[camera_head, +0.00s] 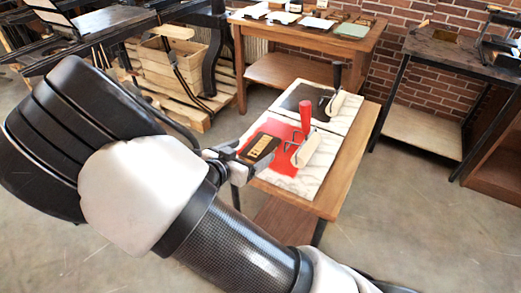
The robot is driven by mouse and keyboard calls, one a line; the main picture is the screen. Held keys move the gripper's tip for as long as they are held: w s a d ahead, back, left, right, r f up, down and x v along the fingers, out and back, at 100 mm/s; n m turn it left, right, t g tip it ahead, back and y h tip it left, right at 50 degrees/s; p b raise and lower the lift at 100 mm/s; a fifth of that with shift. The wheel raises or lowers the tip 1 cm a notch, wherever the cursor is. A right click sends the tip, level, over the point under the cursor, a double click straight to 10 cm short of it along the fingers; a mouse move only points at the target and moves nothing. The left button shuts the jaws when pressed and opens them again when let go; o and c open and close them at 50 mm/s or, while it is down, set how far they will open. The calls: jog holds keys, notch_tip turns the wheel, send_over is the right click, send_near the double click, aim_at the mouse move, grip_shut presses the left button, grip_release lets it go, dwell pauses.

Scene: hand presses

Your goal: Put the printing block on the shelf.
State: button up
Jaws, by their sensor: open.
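A small dark block with a tan raised face, seemingly the printing block (261,147), lies on the small wooden table by the red inked area. My gripper (238,155) is open beside the block's left end. I cannot tell whether a finger touches the block. Part of the gripper is hidden by my own wrist. Several low boards could be the shelf: one under the small table (279,217), one under the back table (290,72) and a pale one under the right bench (424,131). I cannot tell which is meant.
A red-handled roller (306,128) lies right of the block, and a black-handled roller (335,90) lies farther back. The small table's right side (344,151) is bare. A wooden crate on a pallet (180,68) stands behind. Floor is clear at right.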

aim_at(259, 148)
jog(key=b+x, duration=0.1)
jog(key=x, duration=0.3)
jog(key=shift+w+d+f, duration=0.15)
jog(key=shift+d+f, duration=0.05)
jog(key=shift+f, duration=0.1)
jog(key=c, duration=1.5)
